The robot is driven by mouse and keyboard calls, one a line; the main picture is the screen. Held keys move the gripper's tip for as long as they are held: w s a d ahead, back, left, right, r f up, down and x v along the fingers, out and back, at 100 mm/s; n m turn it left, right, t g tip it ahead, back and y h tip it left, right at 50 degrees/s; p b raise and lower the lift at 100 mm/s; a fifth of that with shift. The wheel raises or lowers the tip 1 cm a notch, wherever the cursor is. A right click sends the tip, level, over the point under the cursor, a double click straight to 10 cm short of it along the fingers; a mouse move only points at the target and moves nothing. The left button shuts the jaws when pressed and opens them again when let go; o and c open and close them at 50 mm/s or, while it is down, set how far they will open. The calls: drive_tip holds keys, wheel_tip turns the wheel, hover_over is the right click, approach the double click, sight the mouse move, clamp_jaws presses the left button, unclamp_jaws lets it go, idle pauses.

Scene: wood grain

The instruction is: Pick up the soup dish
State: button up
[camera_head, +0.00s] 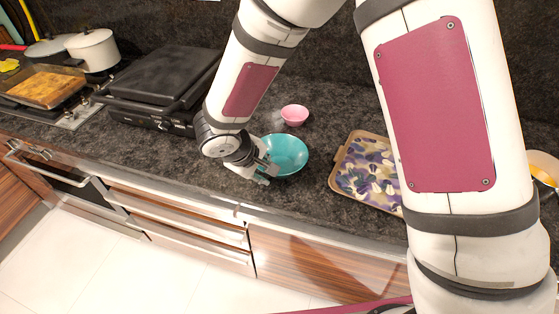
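A teal bowl (287,152), which looks like the soup dish, sits upright on the dark stone counter. A smaller pink bowl (294,114) stands behind it. My gripper (264,176) is at the teal bowl's near left rim, pointing down and to the right. Its fingers overlap the rim in the picture. I cannot tell whether they touch the bowl or how far apart they are. Part of the bowl's left side is hidden behind the gripper.
A patterned tray (362,180) lies right of the teal bowl, partly hidden by my arm. A black grill (163,80) stands to the left. The counter's front edge is close.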

drive_tip(key=shift+w+d+f, duration=0.15)
drive_tip(key=shift+w+f, duration=0.05)
drive_tip(key=shift+f, duration=0.35)
clamp_jaws()
drive_tip(key=shift+r, duration=0.15)
